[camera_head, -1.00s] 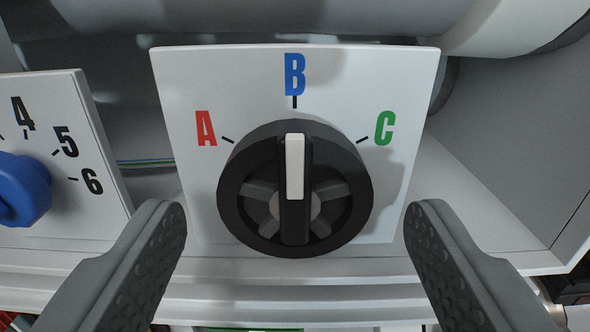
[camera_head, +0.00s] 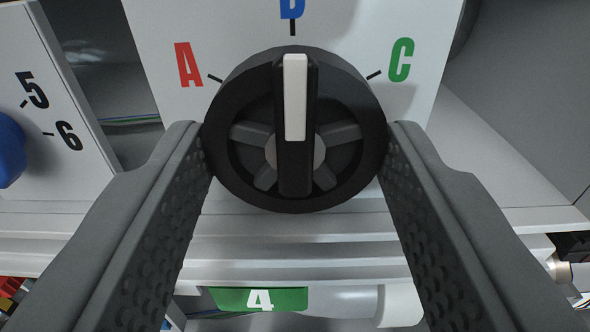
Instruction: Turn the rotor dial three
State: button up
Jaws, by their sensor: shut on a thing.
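A black round dial (camera_head: 295,130) with a white pointer bar is in the middle of the view, on a white panel marked A, B and C (camera_head: 400,95). The pointer stands upright, toward the blue B, which is partly cut off at the top edge. My gripper (camera_head: 295,140) has one finger at each side of the dial, with the fingertips against its left and right rim. It is shut on the dial. Whether this dial is called rotor dial three does not show; no such name is readable.
A blue knob (camera_head: 10,150) on a panel with the numbers 5 and 6 stands at the left. A green label with a 4 (camera_head: 260,299) shows below the dial, under a white ledge (camera_head: 295,248). A grey wall (camera_head: 530,100) is at the right.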

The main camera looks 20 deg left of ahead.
jog(key=m, duration=0.5)
jog(key=shift+m, duration=0.4)
jog(key=m, duration=0.5)
jog(key=shift+a+m, duration=0.1)
jog(key=shift+m, duration=0.3)
jog(key=o, duration=1)
jog(key=shift+c, duration=0.2)
jog(key=shift+f, duration=0.1)
